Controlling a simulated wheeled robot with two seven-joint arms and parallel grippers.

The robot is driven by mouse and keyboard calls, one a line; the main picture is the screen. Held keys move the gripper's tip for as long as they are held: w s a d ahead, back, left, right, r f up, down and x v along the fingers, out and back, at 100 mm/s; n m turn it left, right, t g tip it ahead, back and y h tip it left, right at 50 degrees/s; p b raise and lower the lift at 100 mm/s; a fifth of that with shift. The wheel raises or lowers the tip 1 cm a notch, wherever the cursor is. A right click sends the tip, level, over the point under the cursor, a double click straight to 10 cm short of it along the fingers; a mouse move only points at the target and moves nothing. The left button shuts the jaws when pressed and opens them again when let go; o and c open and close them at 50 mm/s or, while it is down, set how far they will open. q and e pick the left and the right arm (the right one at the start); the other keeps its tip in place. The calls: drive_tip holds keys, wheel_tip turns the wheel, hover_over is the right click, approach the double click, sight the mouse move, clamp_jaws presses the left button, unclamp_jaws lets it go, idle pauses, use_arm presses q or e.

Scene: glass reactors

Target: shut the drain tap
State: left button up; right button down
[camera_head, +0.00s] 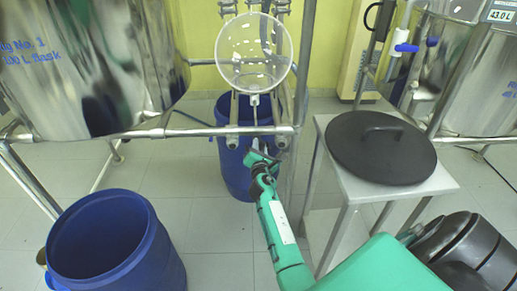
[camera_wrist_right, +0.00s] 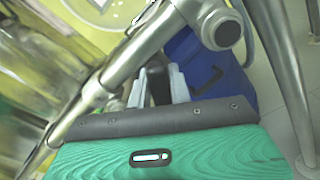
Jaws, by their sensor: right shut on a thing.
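The round clear glass vessel (camera_head: 254,52) hangs in a metal frame, with a pale drain stem (camera_head: 254,104) below it. My right gripper (camera_head: 262,155) reaches in under the frame, in front of the blue drum behind it. In the right wrist view, my right gripper's two pale fingers (camera_wrist_right: 159,88) are shut on a dark piece (camera_wrist_right: 157,82), which looks like the handle of the drain tap. Most of the tap is hidden by the fingers and the frame tube, so its angle cannot be told. My left gripper is not in view.
A blue drum (camera_head: 236,181) stands under the vessel. An open blue drum (camera_head: 118,245) stands at the lower left. A black lid (camera_head: 381,160) lies on a small table (camera_head: 438,180) to the right. Metal frame tubes (camera_wrist_right: 130,58) run close to my right gripper. Steel tanks stand on both sides.

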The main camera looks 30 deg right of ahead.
use_arm(q)
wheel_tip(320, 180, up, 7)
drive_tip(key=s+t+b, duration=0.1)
drive_tip(key=b, duration=0.2)
use_arm(e)
drive_tip(key=m, duration=0.5)
drive_tip(key=f+m, duration=0.1)
drive_tip(key=m, duration=0.1)
drive_tip(key=shift+s+d, duration=0.15)
drive_tip(key=shift+d, duration=0.1)
drive_tip(key=shift+f+m+b, duration=0.1)
drive_tip(key=shift+m+b, duration=0.2)
drive_tip(key=shift+m, duration=0.3)
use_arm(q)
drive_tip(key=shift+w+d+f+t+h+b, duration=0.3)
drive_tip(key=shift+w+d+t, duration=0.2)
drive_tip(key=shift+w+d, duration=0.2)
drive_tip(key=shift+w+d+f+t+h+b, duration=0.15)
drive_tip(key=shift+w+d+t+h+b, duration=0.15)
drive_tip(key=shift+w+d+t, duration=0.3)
use_arm(e)
drive_tip(key=shift+f+m, duration=0.1)
drive_tip(key=shift+m, duration=1.5)
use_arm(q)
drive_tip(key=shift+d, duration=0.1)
use_arm(e)
drive_tip(key=c, duration=1.3)
unclamp_jaws()
drive_tip(key=shift+s, duration=0.1)
